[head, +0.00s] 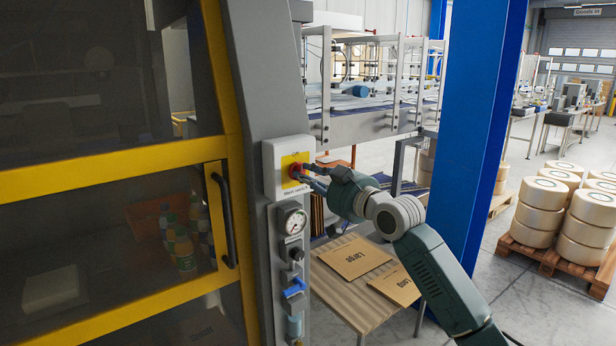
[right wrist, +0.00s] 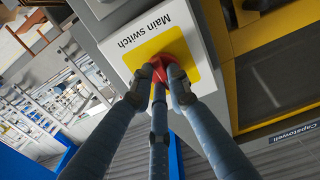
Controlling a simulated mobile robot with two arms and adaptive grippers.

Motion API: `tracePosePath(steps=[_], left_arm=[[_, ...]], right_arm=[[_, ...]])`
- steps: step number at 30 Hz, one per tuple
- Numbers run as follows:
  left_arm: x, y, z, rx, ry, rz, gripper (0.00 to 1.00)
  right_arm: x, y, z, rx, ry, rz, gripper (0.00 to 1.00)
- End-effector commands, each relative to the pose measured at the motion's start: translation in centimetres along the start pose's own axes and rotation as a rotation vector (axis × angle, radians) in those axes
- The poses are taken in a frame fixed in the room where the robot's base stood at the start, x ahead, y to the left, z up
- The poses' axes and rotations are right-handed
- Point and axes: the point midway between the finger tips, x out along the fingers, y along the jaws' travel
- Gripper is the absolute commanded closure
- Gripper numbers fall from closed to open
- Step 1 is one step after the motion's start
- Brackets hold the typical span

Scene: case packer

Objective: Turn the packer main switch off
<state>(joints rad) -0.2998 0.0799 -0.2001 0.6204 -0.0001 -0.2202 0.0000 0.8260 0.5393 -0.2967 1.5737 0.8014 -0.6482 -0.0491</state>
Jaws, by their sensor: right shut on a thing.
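The main switch is a red knob (head: 295,170) on a yellow plate in a white box (head: 272,170), fixed to the grey post of the packer. In the right wrist view the red knob (right wrist: 160,68) sits between my fingers, and the box (right wrist: 178,18) reads "Main switch". My right gripper (head: 303,173) is shut on the knob, with its fingers (right wrist: 160,82) around it. The knob's exact angle is partly hidden by the fingers. My left gripper is not in view.
A yellow-framed door with a dark handle (head: 224,220) is at left. A table with cardboard sheets (head: 354,257) stands behind my arm, and a blue pillar (head: 484,120) at right.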

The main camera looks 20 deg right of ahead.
Motion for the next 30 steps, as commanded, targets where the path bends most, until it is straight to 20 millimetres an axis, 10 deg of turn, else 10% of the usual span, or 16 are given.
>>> tracePosePath(steps=[8,10,20,30], left_arm=[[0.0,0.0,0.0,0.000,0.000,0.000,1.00],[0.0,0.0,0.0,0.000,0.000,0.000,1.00],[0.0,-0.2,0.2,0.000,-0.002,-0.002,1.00],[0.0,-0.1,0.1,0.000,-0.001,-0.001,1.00]], right_arm=[[0.0,0.0,0.0,-0.004,0.000,0.001,1.00],[0.0,0.0,0.0,-0.004,0.000,0.001,0.76],[-0.1,0.0,0.0,-0.002,0.000,0.001,0.76],[-5.6,0.1,0.2,-0.006,-0.002,0.003,0.76]])
